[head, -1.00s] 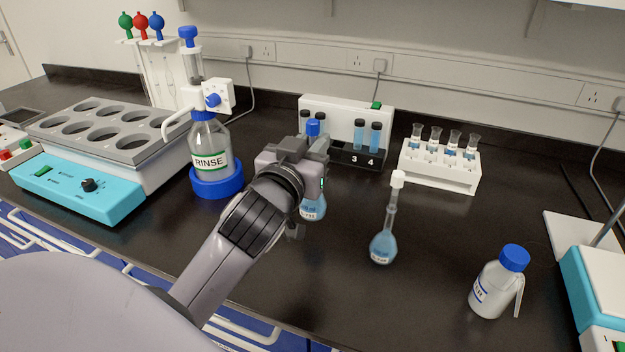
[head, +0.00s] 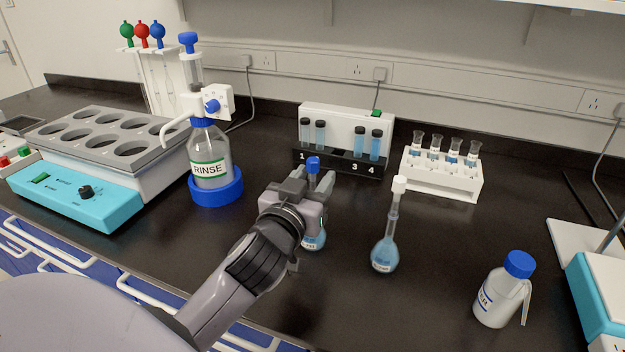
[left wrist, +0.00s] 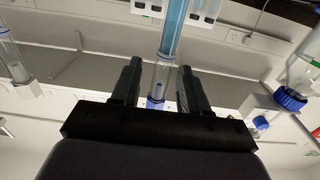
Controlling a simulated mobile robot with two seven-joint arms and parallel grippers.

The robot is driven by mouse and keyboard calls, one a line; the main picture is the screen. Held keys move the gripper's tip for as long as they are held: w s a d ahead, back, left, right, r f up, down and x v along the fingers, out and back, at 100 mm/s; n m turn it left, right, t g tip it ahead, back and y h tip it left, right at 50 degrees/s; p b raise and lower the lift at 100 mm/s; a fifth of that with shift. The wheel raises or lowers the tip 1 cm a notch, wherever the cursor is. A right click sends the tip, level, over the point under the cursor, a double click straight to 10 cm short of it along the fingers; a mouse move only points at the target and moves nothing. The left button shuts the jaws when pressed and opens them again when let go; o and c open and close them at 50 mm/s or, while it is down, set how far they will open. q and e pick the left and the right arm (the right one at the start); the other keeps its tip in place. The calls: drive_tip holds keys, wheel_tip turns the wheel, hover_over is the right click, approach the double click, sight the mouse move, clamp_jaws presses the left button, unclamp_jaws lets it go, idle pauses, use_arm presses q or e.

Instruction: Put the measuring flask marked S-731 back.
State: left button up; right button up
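A blue-stoppered measuring flask (head: 314,241) with blue liquid stands upright on the dark bench, its label mostly hidden or unreadable. My left gripper (head: 314,183) is around its neck below the stopper. In the left wrist view, the open fingers (left wrist: 158,85) stand either side of the clear neck (left wrist: 163,73), with small gaps. A second measuring flask (head: 384,253), with a white stopper, stands just to the right, upright. Its label is too small to read, so I cannot tell which is S-731. My right gripper is not in view.
Behind stand a numbered vial block (head: 340,163) and a white rack (head: 440,183) of small tubes. The RINSE bottle (head: 210,150) in a blue ring and a block heater (head: 85,185) are at left. A wash bottle (head: 500,290) stands front right. Bare bench lies between.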

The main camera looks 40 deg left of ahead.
use_arm(q)
drive_tip(key=shift+r, duration=0.15)
drive_tip(key=v, duration=0.6)
drive_tip(key=shift+b, duration=0.35)
drive_tip(key=p+v, duration=0.4)
drive_tip(key=v, duration=0.2)
drive_tip(key=shift+s, duration=0.1)
idle(0.4)
